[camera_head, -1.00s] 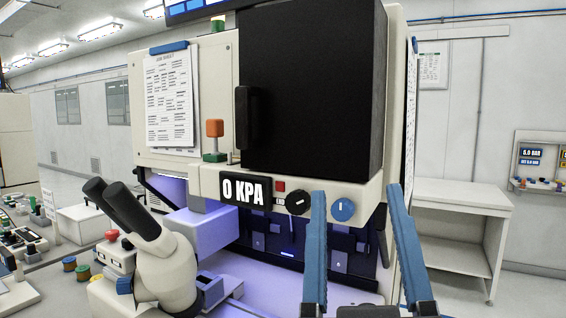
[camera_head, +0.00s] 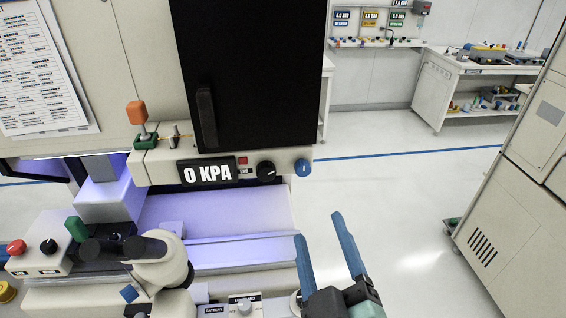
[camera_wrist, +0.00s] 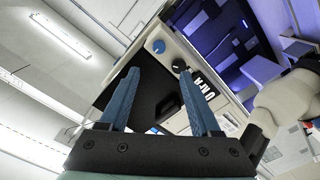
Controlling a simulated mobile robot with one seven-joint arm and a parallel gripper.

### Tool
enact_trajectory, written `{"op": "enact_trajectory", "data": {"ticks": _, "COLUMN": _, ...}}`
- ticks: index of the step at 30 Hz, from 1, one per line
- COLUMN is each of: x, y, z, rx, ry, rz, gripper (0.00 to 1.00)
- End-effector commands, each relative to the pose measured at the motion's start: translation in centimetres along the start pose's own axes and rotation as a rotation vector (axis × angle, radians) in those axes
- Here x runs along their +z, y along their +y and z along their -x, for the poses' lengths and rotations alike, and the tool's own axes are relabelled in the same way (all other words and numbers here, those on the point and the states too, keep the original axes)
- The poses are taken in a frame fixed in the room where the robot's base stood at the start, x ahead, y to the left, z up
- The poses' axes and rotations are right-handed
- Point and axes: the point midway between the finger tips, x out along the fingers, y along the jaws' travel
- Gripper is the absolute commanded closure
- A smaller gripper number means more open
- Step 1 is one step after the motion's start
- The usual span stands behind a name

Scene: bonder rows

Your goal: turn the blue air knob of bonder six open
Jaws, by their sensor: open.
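The blue air knob (camera_head: 303,168) is at the right end of the bonder's front panel strip in the head view, beside a black knob (camera_head: 265,171). A display (camera_head: 208,172) left of them reads 0 KPA. In the wrist view the blue knob (camera_wrist: 158,47) shows beyond my fingers, with the black knob (camera_wrist: 179,65) near it. My gripper (camera_head: 318,225) is open and empty, below and to the right of the blue knob in the head view, apart from it. In the wrist view its two blue fingers (camera_wrist: 157,88) stand spread. No bonder number is readable.
A microscope head (camera_head: 160,262) and a red-button box (camera_head: 38,245) stand at lower left. A dark cover (camera_head: 255,75) rises above the panel. A beige cabinet (camera_head: 515,190) stands at right, with open floor (camera_head: 400,200) between.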

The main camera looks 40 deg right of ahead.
Motion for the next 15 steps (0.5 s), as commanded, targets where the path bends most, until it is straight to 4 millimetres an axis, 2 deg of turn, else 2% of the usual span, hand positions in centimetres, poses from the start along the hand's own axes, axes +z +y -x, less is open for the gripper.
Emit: {"op": "enact_trajectory", "data": {"ticks": 15, "x": 0.5, "y": -0.4, "z": -3.7, "rx": 0.003, "ry": 0.007, "rz": -0.001, "gripper": 0.36}}
